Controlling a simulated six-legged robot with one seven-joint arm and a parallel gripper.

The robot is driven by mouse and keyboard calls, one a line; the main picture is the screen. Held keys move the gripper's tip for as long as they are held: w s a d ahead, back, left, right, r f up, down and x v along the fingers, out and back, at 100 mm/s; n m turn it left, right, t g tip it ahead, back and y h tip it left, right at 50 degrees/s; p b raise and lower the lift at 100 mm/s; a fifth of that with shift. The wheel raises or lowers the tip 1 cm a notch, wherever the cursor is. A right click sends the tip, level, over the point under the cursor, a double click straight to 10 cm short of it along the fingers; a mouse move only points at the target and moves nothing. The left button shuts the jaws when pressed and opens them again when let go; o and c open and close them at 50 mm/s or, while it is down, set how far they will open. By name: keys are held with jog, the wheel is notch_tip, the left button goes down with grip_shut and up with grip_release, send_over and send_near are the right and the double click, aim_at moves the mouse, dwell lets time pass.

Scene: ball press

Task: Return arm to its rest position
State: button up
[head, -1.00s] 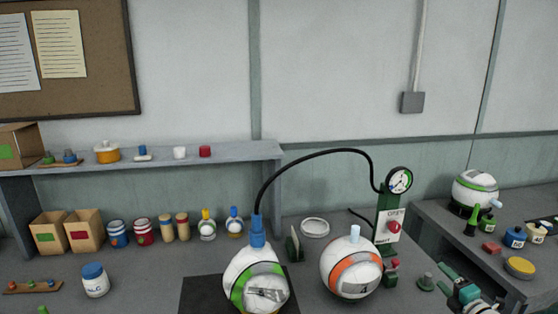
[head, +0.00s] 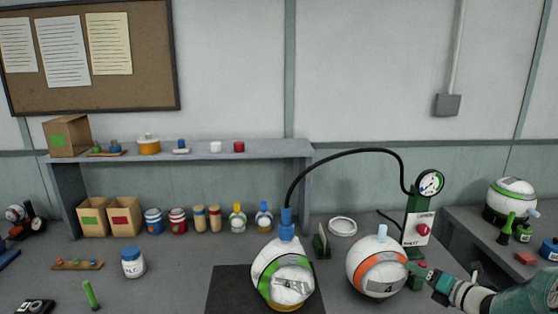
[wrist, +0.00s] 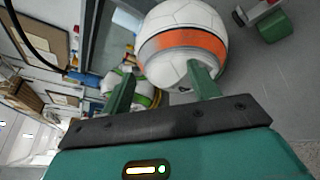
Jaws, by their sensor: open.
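My gripper (head: 420,272) is at the lower right in the head view, just right of the orange-banded white ball (head: 377,268). Its two green fingers are apart and nothing is between them. In the wrist view the fingers (wrist: 160,84) point toward the same ball (wrist: 182,40), which is close beyond the tips; whether they touch cannot be told. My arm (head: 515,299) comes in from the right edge. A green-banded ball (head: 283,272) sits on a dark mat with a blue fitting (head: 287,226) and black hose on top.
The green gauge stand (head: 417,235) with a red knob rises behind my gripper. A side bench (head: 467,224) at the right holds another ball (head: 511,200) and small containers. A white ring (head: 343,227) and a white jar (head: 133,262) stand on the bench. The shelf (head: 185,152) is behind.

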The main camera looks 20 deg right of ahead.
jog(key=a+r+n+g+y, duration=0.1)
jog(key=a+r+n+g, duration=0.15)
jog(key=a+n, duration=0.6)
jog(key=a+r+n+g+y, duration=0.1)
jog(key=a+n+g, duration=0.35)
jog(key=a, duration=0.65)
jog(key=a+r+n+g+y, duration=0.1)
jog(key=a+r+n+g, duration=0.1)
jog(key=a+n, duration=0.6)
jog(key=s+a+r+n+h, duration=0.3)
jog(key=s+a+n, duration=0.3)
jog(key=n, duration=0.5)
jog(key=s+a+r+n+h, duration=0.3)
jog(key=s+a+n, duration=0.4)
jog(key=s+n, duration=0.3)
jog(key=shift+s+n+g, duration=0.25)
jog(key=shift+n+g, duration=0.15)
jog(key=shift+n, duration=0.1)
